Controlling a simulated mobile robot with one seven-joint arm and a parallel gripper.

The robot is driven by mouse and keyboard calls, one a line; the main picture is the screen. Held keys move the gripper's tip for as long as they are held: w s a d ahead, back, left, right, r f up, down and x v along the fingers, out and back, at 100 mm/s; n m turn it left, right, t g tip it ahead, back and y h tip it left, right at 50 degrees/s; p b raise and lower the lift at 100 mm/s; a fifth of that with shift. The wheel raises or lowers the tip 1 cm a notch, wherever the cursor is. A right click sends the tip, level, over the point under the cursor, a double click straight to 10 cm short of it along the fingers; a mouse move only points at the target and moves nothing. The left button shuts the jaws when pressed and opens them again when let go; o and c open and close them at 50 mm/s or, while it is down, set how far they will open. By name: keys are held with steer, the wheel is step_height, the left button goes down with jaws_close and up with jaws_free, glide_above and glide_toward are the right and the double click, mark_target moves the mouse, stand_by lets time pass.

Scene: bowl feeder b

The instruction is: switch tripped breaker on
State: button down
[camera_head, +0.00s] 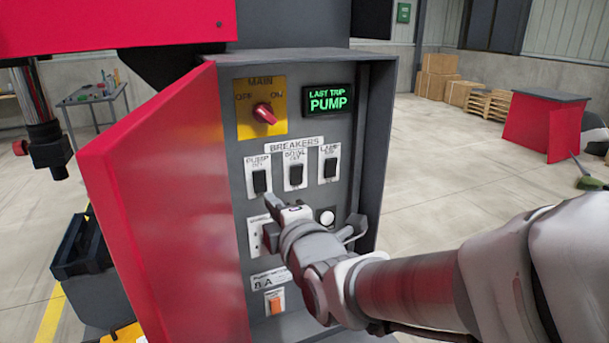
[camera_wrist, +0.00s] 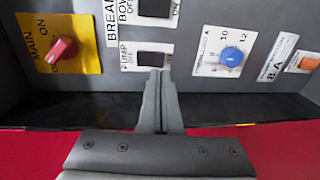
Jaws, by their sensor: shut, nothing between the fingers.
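The pump breaker (camera_head: 259,181) is the leftmost of three black rocker switches in the open cabinet. Beside it are the bowl breaker (camera_head: 296,174) and the lamp breaker (camera_head: 330,167). A screen (camera_head: 328,100) reads "LAST TRIP PUMP" in green. My gripper (camera_head: 270,202) is shut and empty, just below the pump breaker. In the wrist view, my closed fingertips (camera_wrist: 160,72) are at the lower right edge of the pump breaker (camera_wrist: 153,58). I cannot tell whether they touch it, nor which way its rocker is set.
A red main knob (camera_head: 264,114) on a yellow plate sits above the breakers. A blue dial (camera_wrist: 232,56) and an orange switch (camera_head: 275,302) are lower on the panel. The open red door (camera_head: 165,210) stands at the left. The right cabinet wall (camera_head: 378,140) juts out.

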mark_target(261, 189)
steer(key=shift+p+x, duration=0.3)
steer(key=shift+x, duration=1.85)
steer(key=shift+w+a+f+b, duration=0.15)
steer(key=shift+f+b, duration=0.2)
steer(key=shift+b, duration=0.7)
steer(key=shift+r, duration=0.3)
steer(key=shift+f, duration=0.1)
